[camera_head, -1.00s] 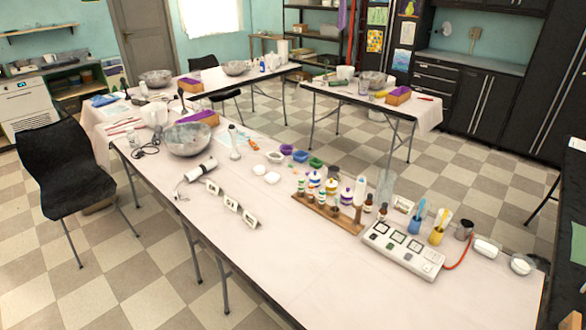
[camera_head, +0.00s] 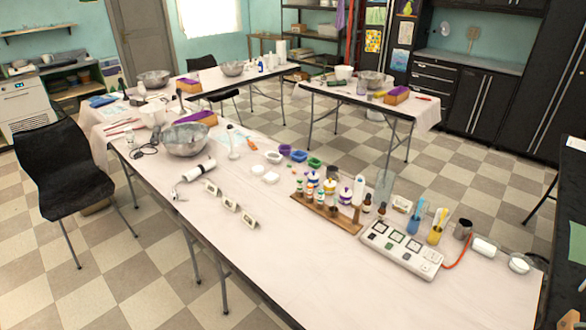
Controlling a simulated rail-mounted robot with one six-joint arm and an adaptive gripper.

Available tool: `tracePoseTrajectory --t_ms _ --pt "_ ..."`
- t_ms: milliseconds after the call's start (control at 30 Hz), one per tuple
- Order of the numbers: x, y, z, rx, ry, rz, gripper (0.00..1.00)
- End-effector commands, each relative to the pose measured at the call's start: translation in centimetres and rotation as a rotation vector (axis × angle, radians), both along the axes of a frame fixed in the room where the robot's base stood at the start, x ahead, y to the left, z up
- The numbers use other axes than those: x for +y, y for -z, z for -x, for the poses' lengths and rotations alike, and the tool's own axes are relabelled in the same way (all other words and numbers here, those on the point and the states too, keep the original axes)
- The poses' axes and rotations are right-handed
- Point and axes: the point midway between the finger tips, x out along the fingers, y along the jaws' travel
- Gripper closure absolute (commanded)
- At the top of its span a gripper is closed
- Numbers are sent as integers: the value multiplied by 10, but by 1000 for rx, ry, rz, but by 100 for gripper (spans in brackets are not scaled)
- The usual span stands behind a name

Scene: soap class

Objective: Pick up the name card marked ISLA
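Three small white name cards stand in a slanting row on the near long table: one at the back left (camera_head: 211,188), one in the middle (camera_head: 230,205) and one at the front right (camera_head: 249,220). Their lettering is too small to read, so I cannot tell which is marked ISLA. A further small pale card or label (camera_head: 402,204) stands beside the brown bottles, also unreadable. My gripper is not in view. Nothing is seen touching the three cards.
Left of the cards are a white cylinder (camera_head: 199,170) and a metal bowl (camera_head: 185,139). To the right are a wooden bottle rack (camera_head: 326,214) and a white hotplate panel (camera_head: 401,249). The table (camera_head: 330,285) is bare in front. A black chair (camera_head: 62,172) stands at left.

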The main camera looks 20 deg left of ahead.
Motion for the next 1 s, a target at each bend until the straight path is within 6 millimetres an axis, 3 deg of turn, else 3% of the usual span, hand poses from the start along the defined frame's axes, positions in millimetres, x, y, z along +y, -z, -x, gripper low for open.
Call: tracePoseTrajectory --t_ms 533,1000 --pt "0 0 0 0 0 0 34" --pt "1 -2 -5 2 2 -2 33"
